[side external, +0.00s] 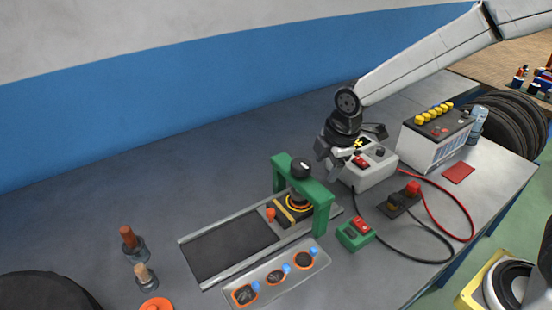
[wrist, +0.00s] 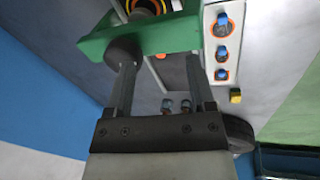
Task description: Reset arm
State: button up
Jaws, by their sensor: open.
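My gripper (side external: 332,160) hangs above the bench, behind and right of the green arch (side external: 322,196), beside the grey charger box (side external: 372,172). Its two fingers are apart with nothing held between them. In the wrist view my gripper (wrist: 160,70) points towards the green arch (wrist: 172,36), and a dark round knob (wrist: 123,50) shows by the left fingertip. In the side view the dark knob (side external: 301,168) tops the arch, above a yellow-and-black part (side external: 295,208). Whether a finger touches the arch cannot be told.
A battery with yellow caps (side external: 436,138) and red and black cables stand right of my gripper. A green switch box (side external: 355,234) and a patch tray (side external: 276,280) lie in front. The bench's back left is clear.

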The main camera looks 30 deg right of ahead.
jog(key=s+d+f+m, duration=0.1)
jog(key=s+d+m, duration=0.2)
jog(key=s+m, duration=0.3)
jog(key=s+d+f+m, duration=0.2)
jog(key=s+d+m, duration=0.2)
jog(key=s+m, duration=0.3)
jog(key=m, duration=0.2)
jog(key=shift+d+m, duration=0.3)
jog(key=shift+w, duration=0.1)
dwell(0.7)
